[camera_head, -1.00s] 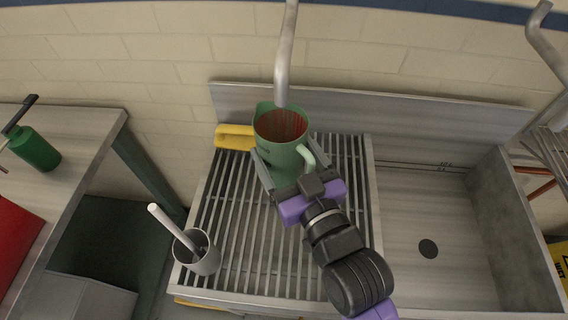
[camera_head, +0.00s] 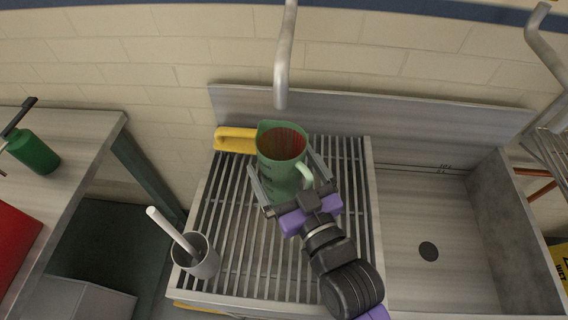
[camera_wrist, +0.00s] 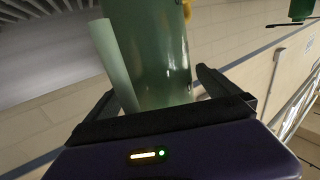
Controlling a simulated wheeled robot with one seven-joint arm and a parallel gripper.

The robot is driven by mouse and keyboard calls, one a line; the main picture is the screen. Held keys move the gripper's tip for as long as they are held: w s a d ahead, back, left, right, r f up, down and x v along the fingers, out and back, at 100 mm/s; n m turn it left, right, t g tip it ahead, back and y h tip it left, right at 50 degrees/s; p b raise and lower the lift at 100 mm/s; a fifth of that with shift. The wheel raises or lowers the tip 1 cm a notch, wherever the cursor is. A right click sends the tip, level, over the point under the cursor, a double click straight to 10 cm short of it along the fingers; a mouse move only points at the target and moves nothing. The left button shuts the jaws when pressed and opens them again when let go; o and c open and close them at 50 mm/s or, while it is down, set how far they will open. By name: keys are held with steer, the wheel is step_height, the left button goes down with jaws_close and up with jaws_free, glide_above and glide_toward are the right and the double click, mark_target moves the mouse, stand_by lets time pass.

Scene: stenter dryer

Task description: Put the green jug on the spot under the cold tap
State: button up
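The green jug (camera_head: 281,172) stands upright on the slatted rack, its inside reddish-brown and its pale green handle toward the lower right. The end of a grey tap spout (camera_head: 282,88) shows just above the jug's rim in the head view; exact alignment is hard to judge. My gripper (camera_head: 289,174) has one finger on each side of the jug. In the wrist view the jug (camera_wrist: 155,50) is between my spread fingers, with a gap at the right finger. No marked spot shows; the rack under the jug is hidden.
The slatted rack (camera_head: 235,245) carries a grey cup (camera_head: 203,262) with a white-handled tool at its front left. A yellow handle (camera_head: 236,139) is left of the jug. A basin (camera_head: 425,210) lies right. Another grey pipe (camera_head: 545,45) hangs at upper right.

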steer(key=shift+r, duration=0.25)
steer(key=b+v, duration=0.2)
steer(key=v, duration=1)
steer(key=shift+f, duration=0.2)
steer(key=s+d+f+m+h, duration=0.1)
steer(key=s+d, duration=0.2)
steer(key=d, duration=0.1)
steer(key=s+d+f+m+h, duration=0.1)
steer(key=s+d+f+h, duration=0.1)
steer(key=s+d, duration=0.1)
steer(key=s+d+f+m+h, duration=0.1)
steer(key=s+d+f+h, duration=0.1)
steer(key=d, duration=0.3)
steer(key=shift+s+f, duration=0.2)
steer(key=shift+s, duration=0.7)
steer(key=s+d+m+g+h, duration=0.1)
steer(key=s+d+m+h, duration=0.1)
steer(key=s, duration=0.8)
steer(key=d+h, duration=0.1)
steer(key=d, duration=0.1)
steer(key=shift+s+d+m, duration=0.3)
steer(key=shift+s+m, duration=0.1)
